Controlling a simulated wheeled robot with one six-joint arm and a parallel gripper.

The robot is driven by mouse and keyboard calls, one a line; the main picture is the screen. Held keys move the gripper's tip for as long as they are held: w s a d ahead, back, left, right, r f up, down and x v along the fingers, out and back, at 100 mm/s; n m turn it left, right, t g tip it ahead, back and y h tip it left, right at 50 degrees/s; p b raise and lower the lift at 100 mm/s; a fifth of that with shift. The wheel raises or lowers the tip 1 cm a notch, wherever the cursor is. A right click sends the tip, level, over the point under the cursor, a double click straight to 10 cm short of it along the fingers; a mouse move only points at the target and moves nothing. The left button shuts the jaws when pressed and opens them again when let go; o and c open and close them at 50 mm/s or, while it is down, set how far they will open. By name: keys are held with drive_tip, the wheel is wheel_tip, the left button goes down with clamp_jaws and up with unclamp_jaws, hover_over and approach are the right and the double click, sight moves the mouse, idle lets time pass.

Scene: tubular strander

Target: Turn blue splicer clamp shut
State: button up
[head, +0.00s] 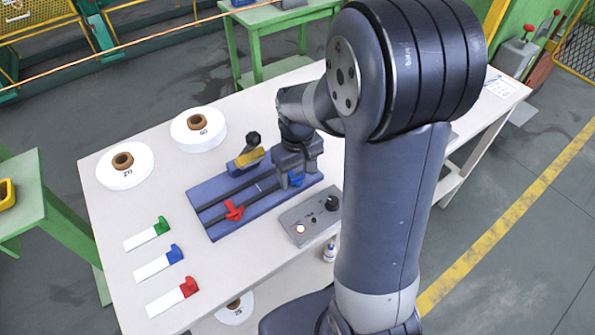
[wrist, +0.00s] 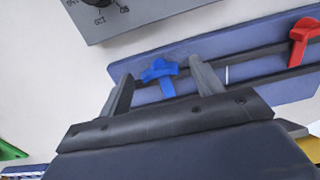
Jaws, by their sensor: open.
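The blue splicer clamp (head: 297,180) sits at the right end of the blue splicer base (head: 212,225), mostly hidden by my gripper (head: 298,168) in the head view. In the wrist view the blue clamp (wrist: 159,72) shows its T-shaped handle between the two open fingers of my gripper (wrist: 161,72). A gap shows on each side of the handle, so the fingers look apart from it. I cannot tell exactly how high the fingertips are. The red clamp (head: 234,211) is at the base's other end, and also shows in the wrist view (wrist: 304,32).
A grey control box (head: 310,215) with a black knob lies beside the base. A yellow-and-black handle part (head: 250,156) stands behind it.

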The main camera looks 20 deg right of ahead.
sight(298, 175)
wheel_tip(298, 175, up, 11)
drive_tip(key=shift+f, duration=0.15)
idle(0.4)
wheel_tip(298, 175, down, 11)
drive_tip(key=shift+r, duration=0.1)
idle(0.5)
idle(0.4)
